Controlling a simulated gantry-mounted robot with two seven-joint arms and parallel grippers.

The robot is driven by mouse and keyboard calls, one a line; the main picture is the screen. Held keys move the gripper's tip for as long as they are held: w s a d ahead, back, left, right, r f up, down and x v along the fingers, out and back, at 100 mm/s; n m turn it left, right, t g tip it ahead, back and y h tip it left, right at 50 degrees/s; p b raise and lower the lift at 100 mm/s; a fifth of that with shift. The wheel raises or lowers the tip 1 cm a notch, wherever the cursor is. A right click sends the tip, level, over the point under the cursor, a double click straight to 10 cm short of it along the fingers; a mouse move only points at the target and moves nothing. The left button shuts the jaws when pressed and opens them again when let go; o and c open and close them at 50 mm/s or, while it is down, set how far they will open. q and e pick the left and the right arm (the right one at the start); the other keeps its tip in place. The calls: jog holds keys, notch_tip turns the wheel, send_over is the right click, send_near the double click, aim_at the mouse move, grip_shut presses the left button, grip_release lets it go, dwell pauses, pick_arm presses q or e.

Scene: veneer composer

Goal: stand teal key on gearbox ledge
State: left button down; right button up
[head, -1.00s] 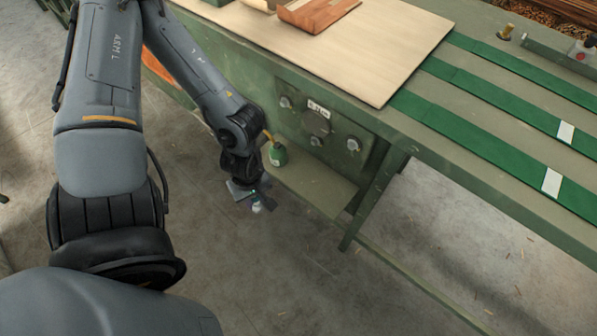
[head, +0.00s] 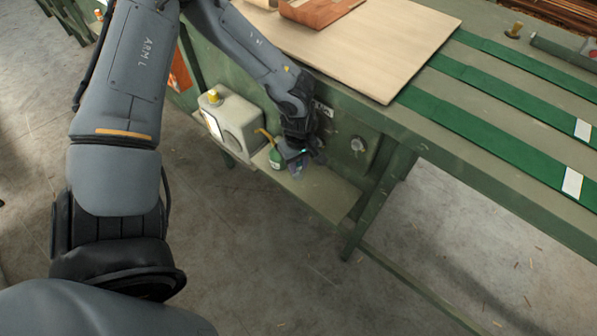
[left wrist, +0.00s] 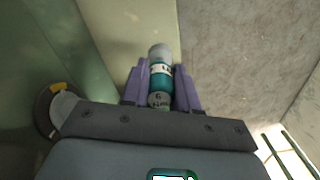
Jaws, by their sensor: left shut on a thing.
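The teal key (left wrist: 161,82) shows in the left wrist view as a short cylinder with a teal body, a white label band and grey ends. My left gripper (left wrist: 162,88) is shut on it, with one purple finger on each side. In the head view my left gripper (head: 297,168) is in front of the green gearbox panel, over the pale ledge (head: 327,194); the key is too small to make out there. The ledge also shows in the left wrist view (left wrist: 122,30), beyond the fingers. Whether the key touches the ledge, I cannot tell. My right gripper is not in view.
A green oil bottle (head: 274,158) with a yellow spout stands on the ledge, close left of my gripper. A beige canister (head: 238,121) with a yellow cap stands farther left. The ledge to the right of my gripper is clear. A wooden sheet (head: 375,45) lies on the machine top.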

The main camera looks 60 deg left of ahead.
aim_at(298, 171)
pick_arm(q)
jog(key=shift+f+b, duration=0.65)
jog(key=shift+f, duration=1.2)
jog(key=shift+w+a+f, duration=0.1)
jog(key=shift+w+f, duration=0.05)
jog(key=shift+f, duration=0.2)
jog(key=shift+f+b, duration=0.1)
jog(key=shift+b, duration=0.25)
jog(key=c, duration=0.9)
grip_release()
jog(key=shift+o, duration=0.2)
